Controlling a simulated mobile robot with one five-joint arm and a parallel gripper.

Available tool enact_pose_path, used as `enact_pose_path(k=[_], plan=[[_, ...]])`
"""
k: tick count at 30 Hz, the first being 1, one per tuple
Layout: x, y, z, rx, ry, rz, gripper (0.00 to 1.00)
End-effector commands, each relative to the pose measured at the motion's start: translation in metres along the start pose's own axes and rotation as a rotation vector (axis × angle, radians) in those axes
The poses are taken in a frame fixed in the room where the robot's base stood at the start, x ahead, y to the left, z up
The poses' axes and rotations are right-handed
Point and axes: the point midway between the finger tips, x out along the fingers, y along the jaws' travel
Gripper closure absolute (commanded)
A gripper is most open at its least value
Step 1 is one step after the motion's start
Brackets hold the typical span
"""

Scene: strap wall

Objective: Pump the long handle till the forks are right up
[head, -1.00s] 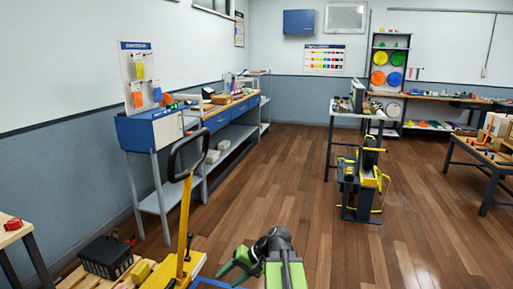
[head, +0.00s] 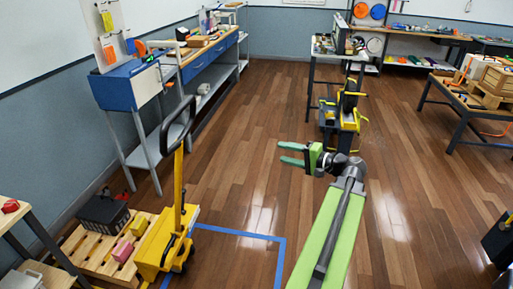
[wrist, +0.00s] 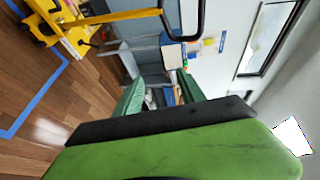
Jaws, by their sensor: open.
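A yellow pallet truck (head: 154,249) stands at the lower left of the head view, beside a wooden pallet (head: 96,255). Its long handle (head: 178,190) rises nearly upright, with a black loop grip (head: 177,124) on top. The forks cannot be made out clearly. My gripper (head: 289,154) is open and empty, well to the right of the handle and pointing left. In the wrist view, the green fingers of my gripper (wrist: 160,95) are apart. The yellow handle (wrist: 125,16) and loop grip (wrist: 184,20) show beyond them, at the top.
Blue tape (head: 283,255) marks the floor right of the truck. The pallet carries a black crate (head: 103,215) and small blocks. A blue workbench (head: 127,87) stands behind. A yellow and black machine (head: 344,117) stands ahead. Open floor lies between.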

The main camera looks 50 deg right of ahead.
Motion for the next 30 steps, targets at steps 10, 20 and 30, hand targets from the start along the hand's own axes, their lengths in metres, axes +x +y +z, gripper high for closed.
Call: enact_pose_path(k=[10, 20, 30], plan=[[0.089, 0.002, 0.001, -0.001, -0.005, 0.0, 0.53], [0.125, 0.0, 0.001, -0.001, -0.003, 0.001, 0.53], [0.126, 0.0, 0.002, -0.001, -0.003, 0.001, 0.66]])
